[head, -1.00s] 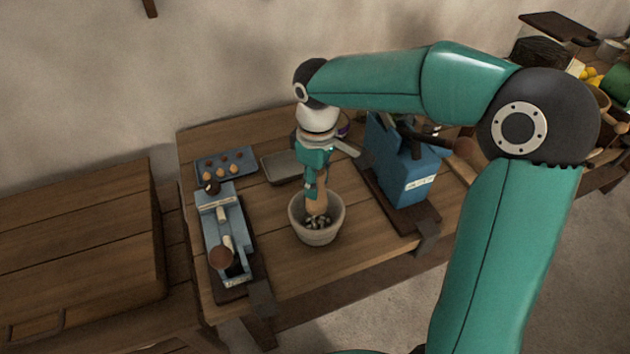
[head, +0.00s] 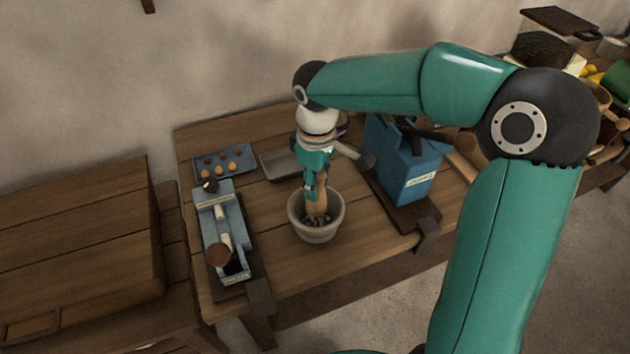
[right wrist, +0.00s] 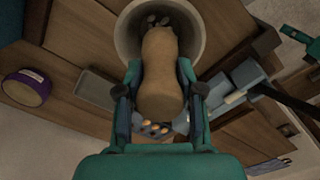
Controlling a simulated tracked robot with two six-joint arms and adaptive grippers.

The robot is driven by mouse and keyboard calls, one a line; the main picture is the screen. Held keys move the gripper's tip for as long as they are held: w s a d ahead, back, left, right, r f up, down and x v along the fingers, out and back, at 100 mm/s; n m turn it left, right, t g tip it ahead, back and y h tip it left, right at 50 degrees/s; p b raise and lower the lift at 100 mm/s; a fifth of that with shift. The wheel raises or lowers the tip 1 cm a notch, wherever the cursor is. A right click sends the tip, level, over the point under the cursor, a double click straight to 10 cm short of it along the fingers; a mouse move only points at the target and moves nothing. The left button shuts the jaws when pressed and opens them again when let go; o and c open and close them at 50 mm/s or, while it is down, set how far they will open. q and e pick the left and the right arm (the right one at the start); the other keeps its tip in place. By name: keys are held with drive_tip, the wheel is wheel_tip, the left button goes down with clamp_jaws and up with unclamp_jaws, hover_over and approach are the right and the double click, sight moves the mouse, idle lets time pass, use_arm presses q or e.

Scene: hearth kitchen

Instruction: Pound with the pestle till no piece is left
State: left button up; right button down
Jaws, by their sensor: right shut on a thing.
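The wooden pestle (head: 318,203) stands nearly upright with its lower end inside the grey mortar (head: 296,222). My right gripper (head: 313,184) is shut on the pestle's upper part, above the mortar's rim. In the right wrist view, the fingers (right wrist: 160,95) close on both sides of the pestle (right wrist: 160,60), and the mortar's rim (right wrist: 200,45) is around its far end. My left gripper is not in view.
A blue device (head: 222,235) on a dark board stands left of the mortar, and a taller blue device (head: 405,172) stands right. Behind are a blue tray (head: 236,152) with small round things and a grey tray (head: 278,166). Bare table lies in front of the mortar.

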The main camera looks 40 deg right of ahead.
drive_tip(key=shift+f, duration=0.1)
drive_tip(key=shift+f+b, duration=1.2)
drive_tip(key=shift+f, duration=0.25)
drive_tip(key=shift+r, duration=0.15)
wheel_tip(320, 180, up, 4)
drive_tip(key=p, duration=0.4)
drive_tip(key=shift+r, duration=0.2)
drive_tip(key=shift+f, duration=0.15)
drive_tip(key=shift+f+b, duration=0.55)
drive_tip(key=shift+f, duration=0.1)
drive_tip(key=shift+f, duration=0.15)
